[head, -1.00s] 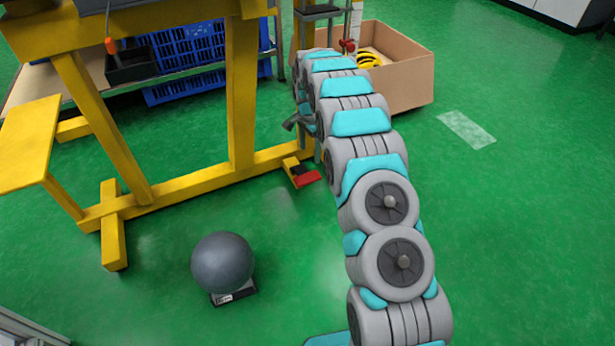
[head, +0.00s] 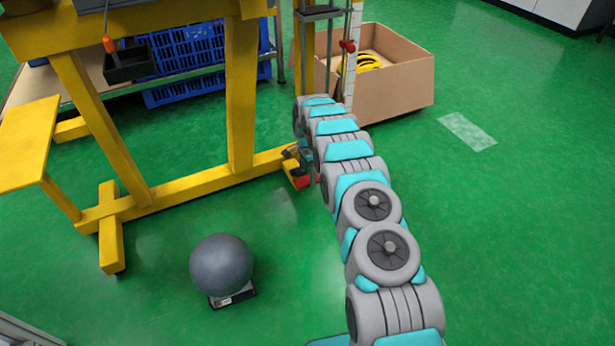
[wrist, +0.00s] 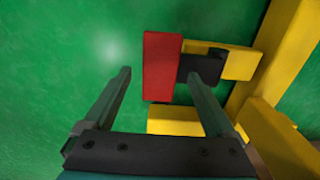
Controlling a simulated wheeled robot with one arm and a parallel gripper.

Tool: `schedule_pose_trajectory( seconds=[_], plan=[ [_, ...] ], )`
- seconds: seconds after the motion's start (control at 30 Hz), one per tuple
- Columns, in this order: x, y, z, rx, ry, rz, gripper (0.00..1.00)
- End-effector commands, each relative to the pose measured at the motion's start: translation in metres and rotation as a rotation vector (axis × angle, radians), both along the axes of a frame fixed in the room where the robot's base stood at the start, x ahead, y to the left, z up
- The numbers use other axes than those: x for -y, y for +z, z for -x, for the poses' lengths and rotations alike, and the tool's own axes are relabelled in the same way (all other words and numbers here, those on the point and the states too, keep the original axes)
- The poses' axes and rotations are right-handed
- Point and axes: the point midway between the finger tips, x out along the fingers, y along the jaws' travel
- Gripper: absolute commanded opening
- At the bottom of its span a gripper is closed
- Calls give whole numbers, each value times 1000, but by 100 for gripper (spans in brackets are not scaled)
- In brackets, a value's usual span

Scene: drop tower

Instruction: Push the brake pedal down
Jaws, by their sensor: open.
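The brake pedal has a red pad (wrist: 161,66) on a dark arm (wrist: 202,66), beside the yellow frame, low near the floor. In the head view the red pad (head: 301,182) shows only in part, behind my gripper. My gripper (wrist: 166,88) is open and empty in the wrist view, with its two fingers apart. The red pad appears between and ahead of the fingertips, nearer the right finger. In the head view my gripper (head: 296,158) is close to the pedal, partly hidden by my arm. I cannot tell if it touches the pad.
The yellow frame (head: 190,180) stands left of my arm. A dark ball (head: 221,264) rests on a small base on the floor. A cardboard box (head: 400,90) stands behind my arm. The green floor to the right is clear.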

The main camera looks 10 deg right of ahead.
Motion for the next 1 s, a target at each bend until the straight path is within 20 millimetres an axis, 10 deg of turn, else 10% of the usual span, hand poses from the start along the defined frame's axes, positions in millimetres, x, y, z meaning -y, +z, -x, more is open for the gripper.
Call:
schedule_pose_trajectory(
  seconds=[0.4,1.0],
  plan=[
    [0,-14,0,0,0,0,88],
    [0,-14,0,0,0,0,20]
  ],
)
